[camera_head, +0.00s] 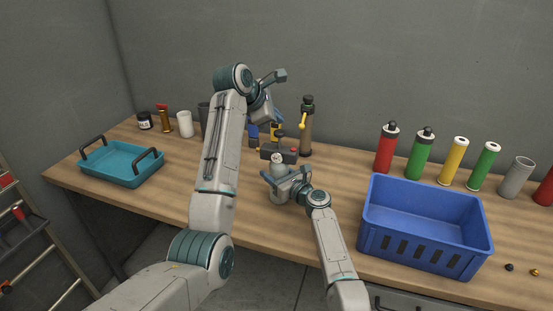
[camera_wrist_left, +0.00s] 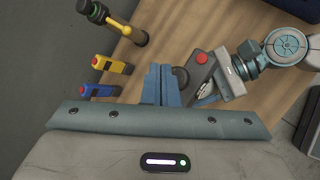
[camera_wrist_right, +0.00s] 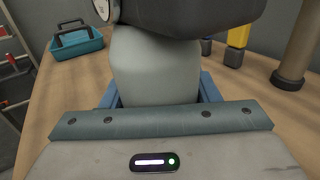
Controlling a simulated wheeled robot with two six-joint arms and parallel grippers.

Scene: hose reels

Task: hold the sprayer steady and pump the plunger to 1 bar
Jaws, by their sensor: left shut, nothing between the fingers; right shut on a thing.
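The sprayer (camera_head: 279,198) stands upright near the middle of the bench, with a pale grey body, a dark head and a round white gauge (camera_head: 277,158). The gauge reading is too small to tell. My right gripper (camera_head: 285,181) is shut around the body; in the right wrist view the grey body (camera_wrist_right: 155,65) sits between its fingers. The dark plunger knob (camera_head: 280,133) rises above the head. My left gripper (camera_head: 272,118) is shut and empty above the sprayer. In the left wrist view its fingertips (camera_wrist_left: 160,84) appear beside the dark knob (camera_wrist_left: 181,76); contact cannot be told.
A blue crate (camera_head: 425,240) stands right of my right arm, a teal tray (camera_head: 122,180) at the left. A brown cylinder with a yellow handle (camera_head: 307,130) stands behind the sprayer. Several coloured cylinders line the back right. Yellow (camera_wrist_left: 112,65) and blue (camera_wrist_left: 100,90) items stand close by.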

